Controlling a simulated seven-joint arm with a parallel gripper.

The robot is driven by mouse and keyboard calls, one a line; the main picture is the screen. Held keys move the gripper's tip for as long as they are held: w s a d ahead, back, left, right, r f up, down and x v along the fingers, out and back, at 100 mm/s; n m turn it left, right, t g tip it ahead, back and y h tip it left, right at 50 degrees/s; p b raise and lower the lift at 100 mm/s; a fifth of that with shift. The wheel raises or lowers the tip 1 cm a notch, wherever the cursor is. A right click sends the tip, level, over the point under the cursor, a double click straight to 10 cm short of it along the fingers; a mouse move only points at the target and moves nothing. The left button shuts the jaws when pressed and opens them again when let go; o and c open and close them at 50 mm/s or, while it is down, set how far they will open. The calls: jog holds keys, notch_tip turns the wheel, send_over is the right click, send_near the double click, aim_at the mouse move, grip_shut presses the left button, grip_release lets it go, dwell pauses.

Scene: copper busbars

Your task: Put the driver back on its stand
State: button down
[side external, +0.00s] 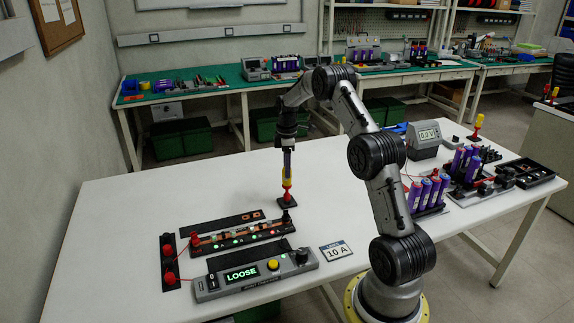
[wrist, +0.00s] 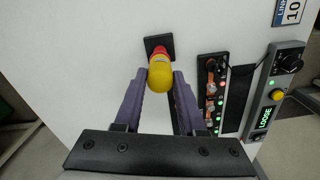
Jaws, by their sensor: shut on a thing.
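The driver (side external: 287,185) has a yellow handle and a red lower part; it also shows in the wrist view (wrist: 160,74). It is upright. My gripper (side external: 287,172) points down and is shut on the handle, with one finger on each side in the wrist view (wrist: 162,84). The stand, a small black square base (side external: 288,203), is directly under the driver, and its plate shows past the driver in the wrist view (wrist: 154,43). The driver's lower end meets the stand in the picture, but I cannot tell whether it is fully seated.
The busbar fixture (side external: 238,236) with copper bars and green lights lies in front of the stand. Purple cells (side external: 428,192) and a meter (side external: 424,139) stand right. The table's left is clear.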

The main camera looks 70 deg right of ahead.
jog(key=shift+f, duration=0.35)
dwell(0.3)
jog(key=shift+c, duration=2)
grip_release()
jog(key=shift+r, duration=3.05)
